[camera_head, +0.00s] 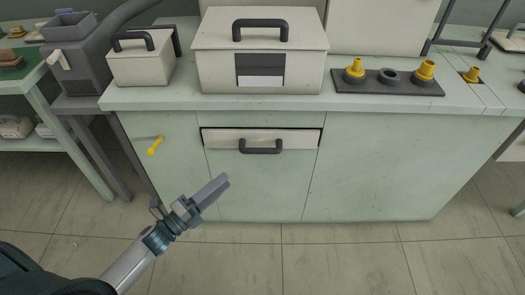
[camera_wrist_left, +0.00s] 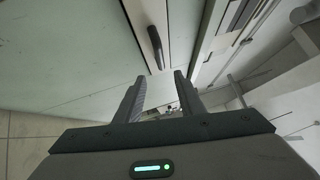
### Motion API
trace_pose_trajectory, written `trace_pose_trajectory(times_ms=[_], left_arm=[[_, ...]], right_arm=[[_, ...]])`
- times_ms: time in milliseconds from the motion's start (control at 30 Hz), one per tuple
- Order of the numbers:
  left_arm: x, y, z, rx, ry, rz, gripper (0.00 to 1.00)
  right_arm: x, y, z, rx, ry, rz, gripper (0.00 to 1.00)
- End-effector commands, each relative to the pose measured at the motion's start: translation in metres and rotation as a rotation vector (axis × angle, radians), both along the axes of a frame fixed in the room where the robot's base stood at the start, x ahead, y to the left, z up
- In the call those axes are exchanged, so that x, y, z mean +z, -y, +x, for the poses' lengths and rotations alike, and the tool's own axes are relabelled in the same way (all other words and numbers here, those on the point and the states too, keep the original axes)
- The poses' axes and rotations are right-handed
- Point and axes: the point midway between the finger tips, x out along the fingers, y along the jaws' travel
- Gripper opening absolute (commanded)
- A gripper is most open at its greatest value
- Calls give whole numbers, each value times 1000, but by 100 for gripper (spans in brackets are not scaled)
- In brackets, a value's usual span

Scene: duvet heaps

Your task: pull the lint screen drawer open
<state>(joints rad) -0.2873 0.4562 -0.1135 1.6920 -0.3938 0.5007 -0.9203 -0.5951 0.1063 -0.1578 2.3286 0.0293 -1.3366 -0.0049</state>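The drawer (camera_head: 222,139) has a pale front set into the green cabinet below the worktop, and a dark gap runs along its top edge. I cannot tell whether it stands out from the cabinet. Its dark bar handle (camera_head: 260,147) is at the middle of the front. My left gripper (camera_head: 224,182) is below and left of the handle, apart from it. In the left wrist view my left gripper (camera_wrist_left: 158,84) has its fingers spread with nothing between them. The handle (camera_wrist_left: 155,47) shows beyond the fingertips there. My right gripper is in no view.
A white lidded box (camera_head: 308,65) and a smaller box (camera_head: 140,66) stand on the worktop (camera_head: 180,100). A dark tray (camera_head: 390,92) with yellow-knobbed parts is at right. A yellow lever (camera_head: 155,145) sticks out from the cabinet front at left. The floor before the cabinet is clear.

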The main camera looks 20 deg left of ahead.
Motion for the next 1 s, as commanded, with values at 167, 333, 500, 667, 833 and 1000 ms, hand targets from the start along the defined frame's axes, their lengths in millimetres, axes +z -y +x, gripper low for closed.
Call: trace_pose_trajectory(times_ms=[167, 333, 500, 667, 833, 1000], left_arm=[[1, 3, 6, 1, 1, -1, 36], [4, 11, 21, 0, 0, -1, 36], [7, 24, 44, 0, 1, -2, 36], [11, 39, 69, 1, 1, -2, 36], [15, 53, 96, 1, 1, -2, 36], [19, 68, 121, 1, 1, -2, 36]], right_arm=[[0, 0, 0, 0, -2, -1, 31], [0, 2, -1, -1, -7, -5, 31], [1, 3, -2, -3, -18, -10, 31], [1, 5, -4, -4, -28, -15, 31], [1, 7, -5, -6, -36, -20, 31], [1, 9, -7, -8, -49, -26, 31]])
